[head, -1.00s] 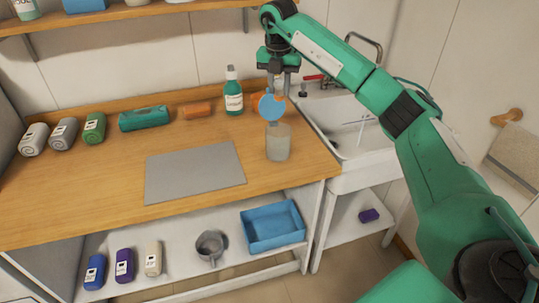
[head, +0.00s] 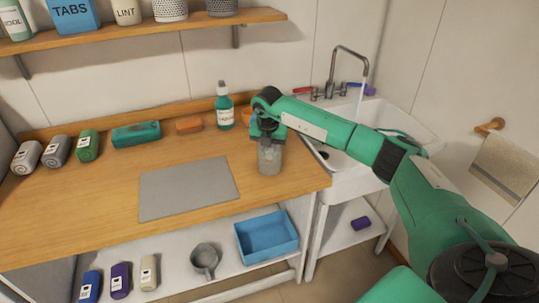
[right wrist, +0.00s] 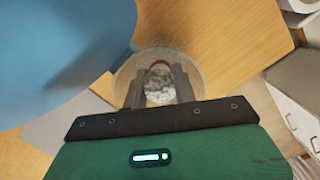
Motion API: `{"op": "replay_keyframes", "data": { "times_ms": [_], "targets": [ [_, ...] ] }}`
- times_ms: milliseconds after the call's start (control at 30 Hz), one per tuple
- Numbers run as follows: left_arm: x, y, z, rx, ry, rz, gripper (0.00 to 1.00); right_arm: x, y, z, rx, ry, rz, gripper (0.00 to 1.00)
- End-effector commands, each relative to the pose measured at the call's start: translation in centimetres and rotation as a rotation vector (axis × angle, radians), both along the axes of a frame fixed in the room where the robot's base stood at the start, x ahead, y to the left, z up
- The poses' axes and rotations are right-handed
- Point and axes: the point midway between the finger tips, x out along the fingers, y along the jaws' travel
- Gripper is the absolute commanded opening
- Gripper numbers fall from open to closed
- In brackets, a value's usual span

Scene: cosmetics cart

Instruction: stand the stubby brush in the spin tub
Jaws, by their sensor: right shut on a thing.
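A translucent grey tub (head: 269,160), which I take as the spin tub, stands upright near the table's right end. My right gripper (head: 268,137) points down at its mouth. In the right wrist view the gripper (right wrist: 159,92) is shut on a short piece with a brown curved edge and pale speckled middle, apparently the stubby brush (right wrist: 160,83). It shows within the tub's round outline; I cannot tell if it touches the bottom. A large blue surface (right wrist: 50,50) fills the upper left there, close to the camera; the head view hides it. My left gripper is not in view.
A teal bottle (head: 225,112) stands behind the tub, and a grey mat (head: 190,188) lies left of it. The sink (head: 370,165) with running water is to the right. Several rolled cloths and blocks line the table's back. A blue bin (head: 266,238) sits below.

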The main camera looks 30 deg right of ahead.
Motion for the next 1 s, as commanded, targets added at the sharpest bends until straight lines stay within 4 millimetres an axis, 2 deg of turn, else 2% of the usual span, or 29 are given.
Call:
{"op": "replay_keyframes", "data": {
  "times_ms": [133,500,533,567,833,933,1000],
  "targets": [
    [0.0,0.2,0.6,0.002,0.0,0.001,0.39,0.0,0.0,-2.0,-0.001,0.002,0.0,0.05],
    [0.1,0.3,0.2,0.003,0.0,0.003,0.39,0.0,0.0,-2.6,0.0,0.0,0.0,0.05],
    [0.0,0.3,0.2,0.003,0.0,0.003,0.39,0.0,0.0,-2.6,0.0,0.0,0.0,0.29],
    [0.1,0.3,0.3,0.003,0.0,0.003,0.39,0.0,0.0,-2.5,0.0,0.0,0.0,0.35],
    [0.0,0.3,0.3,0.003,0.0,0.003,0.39,0.0,0.0,-2.5,0.0,0.0,0.0,0.36],
    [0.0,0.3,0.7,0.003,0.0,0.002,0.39,0.0,0.0,-2.0,-0.001,-0.001,0.0,0.36],
    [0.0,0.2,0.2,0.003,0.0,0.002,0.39,0.0,0.0,-1.5,-0.001,-0.002,0.0,0.36]
  ]
}}
